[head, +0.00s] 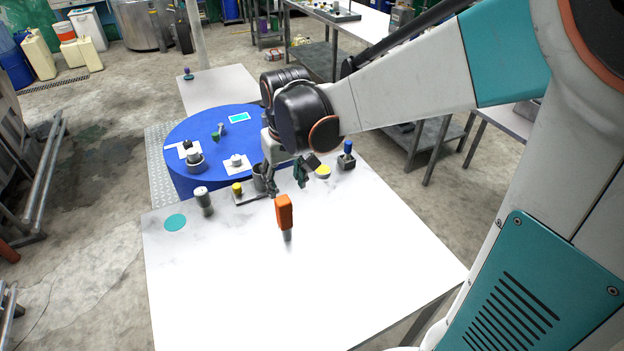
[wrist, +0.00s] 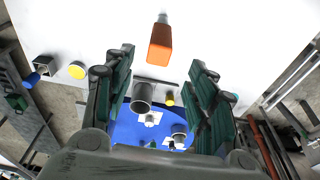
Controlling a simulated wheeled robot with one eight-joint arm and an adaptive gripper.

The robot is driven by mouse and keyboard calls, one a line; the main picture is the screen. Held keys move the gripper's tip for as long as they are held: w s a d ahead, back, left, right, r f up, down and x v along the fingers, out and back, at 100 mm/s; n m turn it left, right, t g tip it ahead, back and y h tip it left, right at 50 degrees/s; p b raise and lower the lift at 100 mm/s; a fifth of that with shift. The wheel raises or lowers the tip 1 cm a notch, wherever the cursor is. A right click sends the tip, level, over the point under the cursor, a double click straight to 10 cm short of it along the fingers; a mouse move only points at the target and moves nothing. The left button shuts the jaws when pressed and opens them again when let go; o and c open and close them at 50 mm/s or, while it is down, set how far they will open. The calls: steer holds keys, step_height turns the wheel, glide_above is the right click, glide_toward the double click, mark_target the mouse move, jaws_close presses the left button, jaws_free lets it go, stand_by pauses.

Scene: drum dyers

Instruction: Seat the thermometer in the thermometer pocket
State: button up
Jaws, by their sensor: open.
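A grey open-topped tube (head: 260,178) stands near a yellow knob (head: 237,187) at that edge. The tube shows between my fingers in the wrist view (wrist: 142,95). I cannot tell whether it is the thermometer pocket.
A grey cylinder (head: 203,202) and a flat teal disc (head: 175,222) are on the left of the white table (head: 250,290). A yellow disc (head: 323,171) and a blue-knobbed block (head: 347,158) are at the back right. A blue round table (head: 240,129) adjoins behind. The table's front is clear.

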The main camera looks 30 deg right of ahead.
steer(key=s+r+t, duration=0.2)
steer(key=s+r, duration=0.1)
steer(key=s, duration=0.4)
steer(key=s+r+t, duration=0.2)
steer(key=s+r, duration=0.2)
steer(key=s, duration=0.3)
steer(key=shift+s+t, duration=0.3)
steer(key=shift+s, duration=0.1)
steer(key=shift+o, duration=0.5)
steer(key=shift+s, duration=0.45)
steer(key=g+b, duration=0.3)
steer(key=b, duration=0.1)
glide_toward(285, 200)
steer(key=b+x, duration=0.2)
steer(key=x, duration=0.7)
steer(key=shift+f, duration=0.35)
steer(key=shift+a+b+x, duration=0.15)
steer(key=shift+b+x, duration=0.45)
steer(key=shift+x, duration=0.75)
steer(key=shift+a+b+x, duration=0.1)
steer(key=shift+b+x, duration=0.5)
steer(key=shift+x, duration=0.75)
steer(key=shift+w+r, duration=0.1)
steer(key=shift+r, duration=0.05)
